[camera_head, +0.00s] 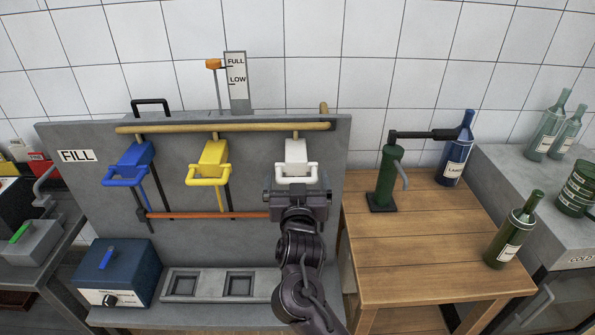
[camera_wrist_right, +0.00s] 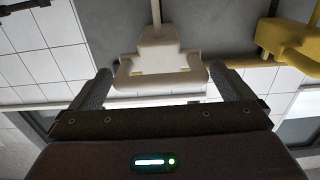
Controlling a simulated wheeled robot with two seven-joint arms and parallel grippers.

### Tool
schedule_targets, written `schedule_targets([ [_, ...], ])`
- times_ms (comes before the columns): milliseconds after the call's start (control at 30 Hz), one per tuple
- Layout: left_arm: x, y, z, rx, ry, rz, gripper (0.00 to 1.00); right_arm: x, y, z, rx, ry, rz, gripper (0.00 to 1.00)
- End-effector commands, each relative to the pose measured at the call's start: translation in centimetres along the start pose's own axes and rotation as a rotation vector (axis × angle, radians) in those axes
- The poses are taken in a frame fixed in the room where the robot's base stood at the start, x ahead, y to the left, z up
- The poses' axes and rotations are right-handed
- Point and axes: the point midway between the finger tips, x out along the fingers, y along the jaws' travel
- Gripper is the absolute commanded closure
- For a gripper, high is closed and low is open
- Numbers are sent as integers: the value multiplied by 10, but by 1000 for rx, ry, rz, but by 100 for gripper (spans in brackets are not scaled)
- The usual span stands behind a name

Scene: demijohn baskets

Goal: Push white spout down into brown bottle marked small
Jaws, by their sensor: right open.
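The white spout (camera_head: 296,152) hangs from the brass pipe on the grey filling panel, with its loop handle at the front. My right gripper (camera_head: 298,184) is just below and in front of that handle, open. In the right wrist view the white spout (camera_wrist_right: 158,45) is straight ahead, and its handle bar lies between the two fingertips of the gripper (camera_wrist_right: 163,82). I cannot tell whether the fingers touch it. No brown bottle marked small shows in either view. My arm hides the area under the white spout. My left gripper is not in view.
A yellow spout (camera_head: 212,155) and a blue spout (camera_head: 130,160) hang left of the white one. The tray (camera_head: 205,273) below has empty visible recesses. A wooden table (camera_head: 430,250) at right holds a green corking press (camera_head: 388,175) and a blue bottle (camera_head: 457,152); green bottles stand further right.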

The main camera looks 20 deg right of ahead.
Motion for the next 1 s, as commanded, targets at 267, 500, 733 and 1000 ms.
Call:
schedule_targets([
  [267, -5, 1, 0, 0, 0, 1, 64, 20, 0, 0, 1, 0, -1, 0],
  [500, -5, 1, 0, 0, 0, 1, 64, 20, 0, 1, 1, -1, -1, 4],
  [733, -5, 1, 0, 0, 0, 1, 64, 20, 0, 1, 1, -1, -1, 34],
  [1000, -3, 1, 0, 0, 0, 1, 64, 19, 0, 4, 0, -1, -1, 50],
])
